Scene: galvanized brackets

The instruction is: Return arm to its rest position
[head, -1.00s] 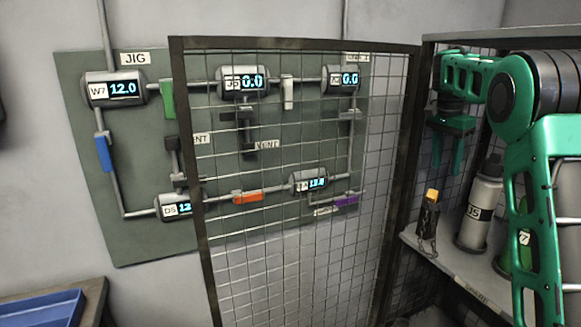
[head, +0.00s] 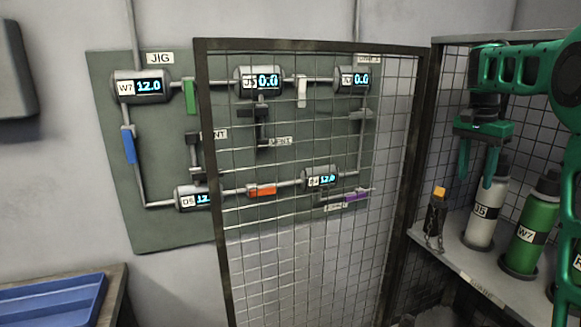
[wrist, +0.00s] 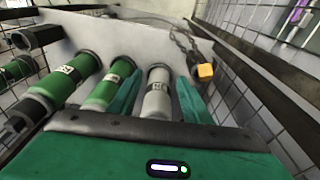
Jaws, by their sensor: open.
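My green gripper (head: 474,168) hangs at the right of the head view, fingers pointing down, in front of the mesh wall above the shelf. It is open with nothing between its fingers. In the wrist view my gripper (wrist: 162,97) has its two green fingers spread, with a white bottle (wrist: 158,95) seen beyond and between them. In the head view that white bottle, labelled J5 (head: 487,212), stands upright on the shelf just behind and right of the fingers. I cannot tell whether they touch.
A green bottle labelled W7 (head: 530,232) stands right of the white one on the shelf (head: 470,262). A dark item with an orange top (head: 437,215) stands at left. An open mesh door (head: 300,260) stands before the jig board (head: 118,200). A blue tray (head: 50,300) lies lower left.

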